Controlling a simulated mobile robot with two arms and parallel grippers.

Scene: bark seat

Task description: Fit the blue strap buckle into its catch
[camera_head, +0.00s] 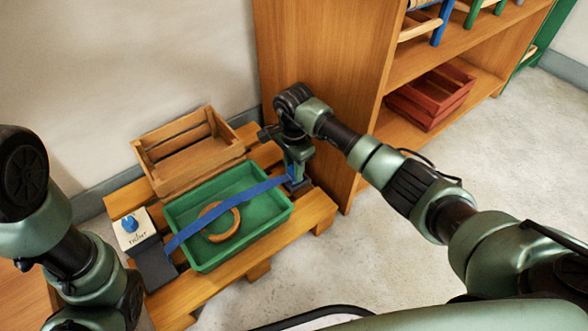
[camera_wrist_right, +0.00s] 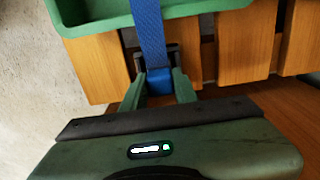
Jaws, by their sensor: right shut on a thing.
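The blue strap (camera_head: 225,207) runs from a dark block (camera_head: 155,267) at the pallet's left, over the green tray, to my right gripper (camera_head: 296,168). My right gripper is shut on the blue strap buckle (camera_wrist_right: 159,82) at the strap's end, between its two fingers in the wrist view. The dark catch (camera_wrist_right: 172,54) shows just beyond the buckle, partly hidden by strap and buckle. I cannot tell whether the buckle is inside it. Part of my left arm shows at the left, but its gripper is out of view.
The green tray (camera_head: 188,258) holds a wooden ring (camera_head: 236,224) and stands on a slatted wooden pallet (camera_head: 318,207). A wooden crate (camera_head: 190,171) is behind it. A card with a blue knob (camera_head: 131,224) is at left. A wooden shelf (camera_head: 315,55) rises close beside my right gripper.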

